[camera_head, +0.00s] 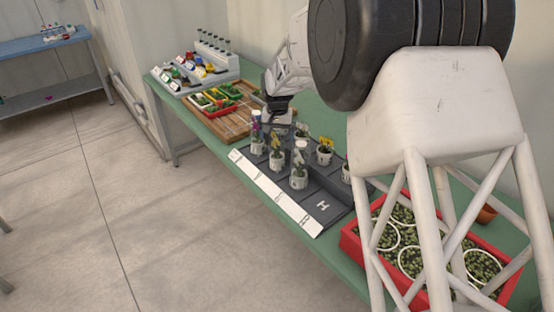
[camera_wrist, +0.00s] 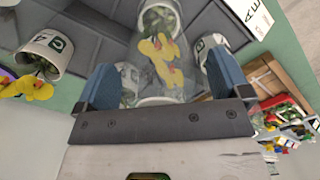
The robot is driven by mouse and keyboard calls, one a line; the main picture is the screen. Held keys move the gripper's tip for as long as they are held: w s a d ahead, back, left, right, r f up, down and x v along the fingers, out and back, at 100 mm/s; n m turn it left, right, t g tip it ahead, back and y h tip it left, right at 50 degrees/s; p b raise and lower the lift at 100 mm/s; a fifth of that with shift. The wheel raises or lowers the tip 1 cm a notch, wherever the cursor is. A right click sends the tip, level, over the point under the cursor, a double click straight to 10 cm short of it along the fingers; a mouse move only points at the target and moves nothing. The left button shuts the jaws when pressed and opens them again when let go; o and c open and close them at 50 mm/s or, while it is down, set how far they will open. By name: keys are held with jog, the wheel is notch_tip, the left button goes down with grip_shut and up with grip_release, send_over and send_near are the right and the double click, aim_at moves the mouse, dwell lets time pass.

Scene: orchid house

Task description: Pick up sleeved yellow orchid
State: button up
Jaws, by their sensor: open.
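The sleeved yellow orchid (camera_wrist: 158,46) is in the middle of the wrist view, its yellow flowers showing through a clear sleeve above a white pot. My gripper (camera_wrist: 162,78) is open, with one blue finger on each side of the sleeve; I cannot tell whether either finger touches it. In the head view my gripper (camera_head: 276,112) is over the back part of the dark grey tray (camera_head: 322,186). I cannot pick out the sleeved yellow orchid for certain there.
An unsleeved yellow orchid (camera_head: 324,150) stands in the tray among several other white pots. A red crate of seedlings (camera_head: 358,247) is nearer on the green table. A wooden board (camera_head: 240,118) with small coloured trays lies beyond.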

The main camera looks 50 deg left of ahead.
jog(key=c, duration=1.3)
jog(key=shift+r, duration=0.1)
jog(key=shift+c, duration=0.2)
jog(key=shift+r, duration=4.9)
